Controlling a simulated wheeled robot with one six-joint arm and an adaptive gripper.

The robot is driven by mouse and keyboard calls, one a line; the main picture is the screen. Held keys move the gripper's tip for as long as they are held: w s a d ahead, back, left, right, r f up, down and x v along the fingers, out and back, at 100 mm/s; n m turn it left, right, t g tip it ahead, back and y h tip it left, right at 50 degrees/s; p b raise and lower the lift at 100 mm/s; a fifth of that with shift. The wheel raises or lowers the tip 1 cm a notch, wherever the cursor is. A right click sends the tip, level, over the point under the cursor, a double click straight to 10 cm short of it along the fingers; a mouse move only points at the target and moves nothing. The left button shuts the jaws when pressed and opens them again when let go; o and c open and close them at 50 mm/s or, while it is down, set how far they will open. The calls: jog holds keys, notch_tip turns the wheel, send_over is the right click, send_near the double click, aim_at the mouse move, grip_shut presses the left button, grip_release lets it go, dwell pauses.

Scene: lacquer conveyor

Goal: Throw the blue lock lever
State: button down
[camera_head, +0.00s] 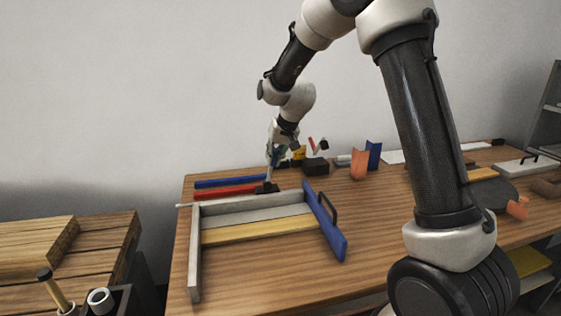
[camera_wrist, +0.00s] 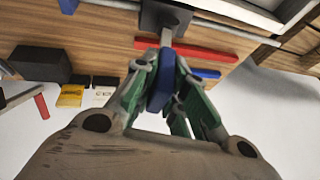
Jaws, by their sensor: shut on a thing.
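The blue lock lever (camera_wrist: 159,92) has a blue grip on a grey metal shaft that rises from a dark block in the wrist view. In the head view its shaft (camera_head: 269,176) stands roughly upright from a small black base (camera_head: 266,187) at the back rail of a grey frame. My gripper (camera_wrist: 158,80) is shut on the blue grip, with a green-sided finger on each side of it. In the head view my gripper (camera_head: 275,155) comes down from above and partly hides the grip.
The grey frame (camera_head: 195,255) has a yellow slat (camera_head: 258,230) and a blue end board (camera_head: 326,225) with a black handle. A red bar (camera_head: 225,191) and a blue bar (camera_head: 232,181) lie behind it. A black block (camera_head: 316,167) and orange piece (camera_head: 359,164) stand right.

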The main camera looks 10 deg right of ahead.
jog(key=a+h, duration=0.2)
jog(key=shift+s+a+n+h, duration=0.1)
jog(key=shift+a+n+h, duration=0.2)
jog(key=shift+a, duration=0.1)
jog(key=a+f+n+h, duration=0.1)
jog(key=a+f+h, duration=0.1)
jog(key=a+h, duration=0.4)
jog(key=shift+h, duration=0.4)
jog(key=shift+f, duration=0.1)
jog(key=c, duration=1.4)
grip_release()
jog(key=shift+c, duration=0.2)
jog(key=shift+a+r, duration=0.1)
jog(key=shift+r, duration=0.1)
